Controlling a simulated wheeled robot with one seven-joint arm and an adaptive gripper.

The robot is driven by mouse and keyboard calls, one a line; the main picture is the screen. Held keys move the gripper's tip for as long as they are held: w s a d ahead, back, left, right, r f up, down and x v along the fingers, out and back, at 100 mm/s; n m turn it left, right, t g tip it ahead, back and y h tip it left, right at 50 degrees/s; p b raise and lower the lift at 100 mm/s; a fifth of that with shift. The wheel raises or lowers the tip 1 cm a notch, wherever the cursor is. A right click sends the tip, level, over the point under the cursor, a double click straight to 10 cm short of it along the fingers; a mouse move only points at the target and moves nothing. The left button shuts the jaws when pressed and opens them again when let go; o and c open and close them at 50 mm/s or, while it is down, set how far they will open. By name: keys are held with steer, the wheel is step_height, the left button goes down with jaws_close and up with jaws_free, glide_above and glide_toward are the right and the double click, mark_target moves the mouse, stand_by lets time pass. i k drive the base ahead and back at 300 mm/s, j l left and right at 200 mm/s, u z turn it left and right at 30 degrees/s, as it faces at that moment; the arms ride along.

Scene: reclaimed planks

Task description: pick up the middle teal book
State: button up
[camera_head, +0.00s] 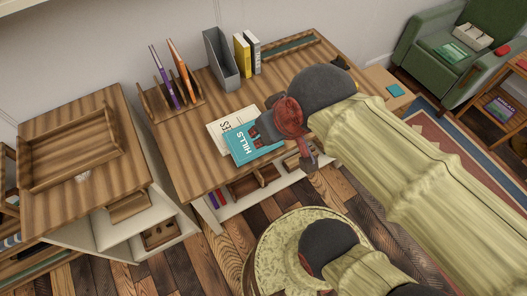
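A teal book (243,151) with "HILLS" in white letters lies flat on the wooden desk. It lies beside and partly over a cream book (219,133); its right part is hidden by my gripper. My gripper (283,146) is at the teal book's right end, above the desk's front edge. One dark red and black finger reaches over the book, and the other points down to the right, apart from it. Nothing shows between them. I cannot tell whether the first finger touches the book. Another teal book (396,90) lies on a small side table at the right.
A wooden rack (158,101) with purple and orange books and a grey file holder (221,60) beside yellow and grey books stand behind. A wooden tray (31,168) sits on the left cabinet. A green armchair (427,40) holds a box and a green book (449,53).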

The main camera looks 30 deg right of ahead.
mark_target(239, 143)
steer(key=k+z, duration=0.1)
steer(key=z, duration=1.55)
steer(key=k+j+z, duration=0.1)
steer(key=j+z, duration=0.3)
steer(key=k+j+z, duration=0.15)
steer(key=z, duration=0.25)
steer(key=k+j+z, duration=0.2)
steer(key=j+z, duration=0.15)
steer(key=k+j+z, duration=0.2)
steer(key=z, duration=0.2)
steer(key=k+j, duration=0.45)
steer(key=k, duration=0.2)
